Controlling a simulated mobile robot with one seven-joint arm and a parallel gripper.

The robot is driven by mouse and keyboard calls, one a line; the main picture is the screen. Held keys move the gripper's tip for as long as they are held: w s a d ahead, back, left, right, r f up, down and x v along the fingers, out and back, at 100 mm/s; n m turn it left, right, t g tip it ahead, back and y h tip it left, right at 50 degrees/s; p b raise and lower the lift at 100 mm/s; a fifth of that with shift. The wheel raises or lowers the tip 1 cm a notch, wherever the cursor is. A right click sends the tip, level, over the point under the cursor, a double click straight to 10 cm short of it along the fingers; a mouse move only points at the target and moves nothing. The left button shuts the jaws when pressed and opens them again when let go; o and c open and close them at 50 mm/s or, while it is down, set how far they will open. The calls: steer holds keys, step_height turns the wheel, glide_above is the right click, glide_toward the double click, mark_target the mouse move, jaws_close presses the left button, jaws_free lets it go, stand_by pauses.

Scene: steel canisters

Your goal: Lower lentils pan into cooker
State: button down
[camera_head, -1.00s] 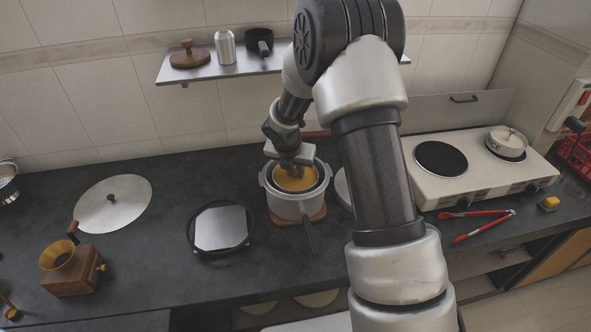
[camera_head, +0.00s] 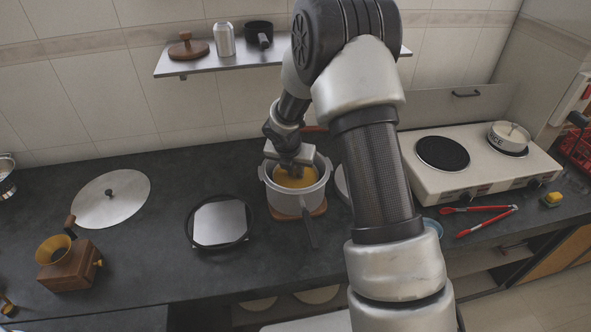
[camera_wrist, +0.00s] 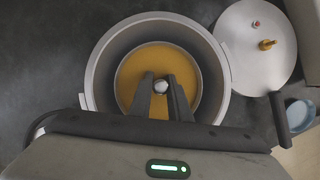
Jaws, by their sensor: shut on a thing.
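The grey cooker (camera_head: 297,203) stands upright on a wooden trivet (camera_head: 318,211), with its dark long handle toward the front. The lentils pan (camera_wrist: 200,72) is round, with yellow lentils (camera_wrist: 133,72) in it. It sits inside the cooker's mouth with a gap around it, below the rim. My gripper (camera_wrist: 161,86) is above the pan's middle, shut on its small round metal knob (camera_wrist: 160,86). In the head view my gripper (camera_head: 294,166) hides part of the lentils (camera_head: 292,179). Whether the pan touches the cooker floor is hidden.
The cooker lid (camera_wrist: 258,45) lies close at the right, mostly behind my arm in the head view. A black-rimmed plate scale (camera_head: 219,224) stands to the left. A two-plate hob (camera_head: 470,170) with a RICE pan (camera_head: 508,138) is at the right. A shelf (camera_head: 225,60) hangs behind.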

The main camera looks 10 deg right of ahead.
mark_target(296, 184)
steer(key=shift+f+b, duration=1.3)
steer(key=shift+f, duration=0.55)
steer(key=c, duration=1.6)
jaws_free()
steer(key=shift+o, duration=0.2)
steer(key=p+v, duration=0.2)
steer(key=v, duration=1.5)
steer(key=shift+r+p, duration=0.2)
steer(key=shift+p, duration=0.2)
steer(key=shift+s, duration=0.1)
